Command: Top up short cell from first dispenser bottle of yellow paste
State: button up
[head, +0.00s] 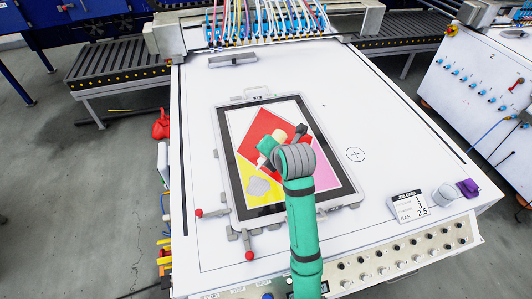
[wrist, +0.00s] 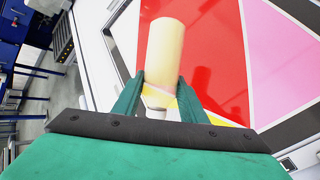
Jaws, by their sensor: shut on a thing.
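A framed panel (head: 222,135) lies on the white table, with red (head: 262,122), yellow (head: 245,172), pink (head: 316,178) and pale cells. A pale grey patch (head: 259,187) shows in the yellow cell. My gripper (wrist: 158,88) is shut on a cream-yellow bottle (wrist: 165,45). In the wrist view its green fingers pinch the bottle near a whitish narrower end. In the head view my gripper (head: 272,146) is over the panel, near the red and yellow cells, and my arm hides part of the panel.
Toggle clamps with red knobs (head: 249,255) stand along the panel's near left edge. A job card (head: 408,206), a grey cup (head: 447,191) and a purple item (head: 467,188) are at the right. The nozzle gantry (head: 265,25) crosses the back. The table's right side is mostly clear.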

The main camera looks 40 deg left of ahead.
jog(key=t, duration=0.1)
jog(key=n+t, duration=0.1)
jog(key=shift+s+f+t+y, duration=0.2)
jog(key=shift+t+y, duration=0.1)
jog(key=shift+t, duration=0.1)
jog(key=shift+s+d+t, duration=0.15)
jog(key=shift+s+t, duration=0.05)
jog(key=shift+t, duration=0.3)
jog(key=shift+s+f+n+t+y, duration=0.1)
jog(key=shift+s+n+t+y, duration=0.25)
jog(key=shift+n+t+y, duration=0.35)
jog(key=shift+s+a+n+t, duration=0.25)
jog(key=shift+s+n+t, duration=0.2)
jog(key=shift+t, duration=0.45)
jog(key=shift+d+y, duration=0.1)
jog(key=shift+y, duration=0.2)
jog(key=shift+d, duration=0.15)
jog(key=shift+o, duration=0.3)
jog(key=shift+s, duration=0.15)
jog(key=c, duration=0.3)
jog(key=shift+c, duration=0.2)
dwell(1.6)
